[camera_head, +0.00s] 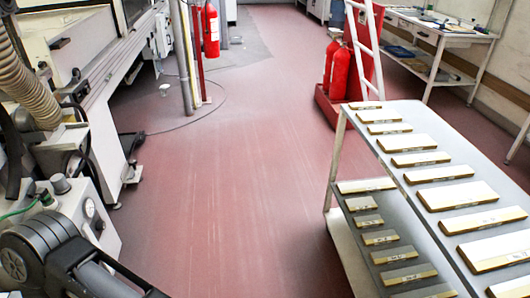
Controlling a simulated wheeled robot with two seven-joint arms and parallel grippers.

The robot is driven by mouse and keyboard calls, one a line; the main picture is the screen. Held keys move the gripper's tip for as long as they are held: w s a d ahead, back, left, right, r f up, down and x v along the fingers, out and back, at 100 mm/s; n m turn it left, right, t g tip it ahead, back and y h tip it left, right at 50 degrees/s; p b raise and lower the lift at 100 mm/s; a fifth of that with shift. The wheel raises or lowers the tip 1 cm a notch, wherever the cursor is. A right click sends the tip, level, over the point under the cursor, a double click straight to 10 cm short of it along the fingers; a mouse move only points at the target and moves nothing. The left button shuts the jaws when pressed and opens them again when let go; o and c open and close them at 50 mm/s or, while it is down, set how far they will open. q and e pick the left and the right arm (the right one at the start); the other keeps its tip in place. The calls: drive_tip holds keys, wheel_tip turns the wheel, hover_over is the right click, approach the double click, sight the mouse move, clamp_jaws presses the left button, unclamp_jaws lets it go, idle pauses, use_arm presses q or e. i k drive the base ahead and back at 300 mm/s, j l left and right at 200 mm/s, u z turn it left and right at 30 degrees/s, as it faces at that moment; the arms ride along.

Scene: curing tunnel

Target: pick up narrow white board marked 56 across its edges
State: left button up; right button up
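Several white boards with tan edges lie apart in a row on the upper grey shelf of a two-level rack (352,114) at the right. The far ones are narrow, such as this narrow board (389,128), and the near ones are wider, such as this wide board (458,195). More small narrow boards lie on the lower shelf, including this lower board (380,237). Marks on the edges are too small to read, so I cannot tell which board is 56. Neither gripper is in view; a dark grey arm link shows at the lower left.
Red floor (230,170) is clear between the rack and the grey machine (85,110) on the left. Red extinguishers (340,72) stand beside a white ladder-like frame (366,40) behind the rack. A white worktable (440,38) stands at the back right.

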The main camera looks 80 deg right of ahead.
sight(436, 200)
drive_tip(key=z, duration=4.3)
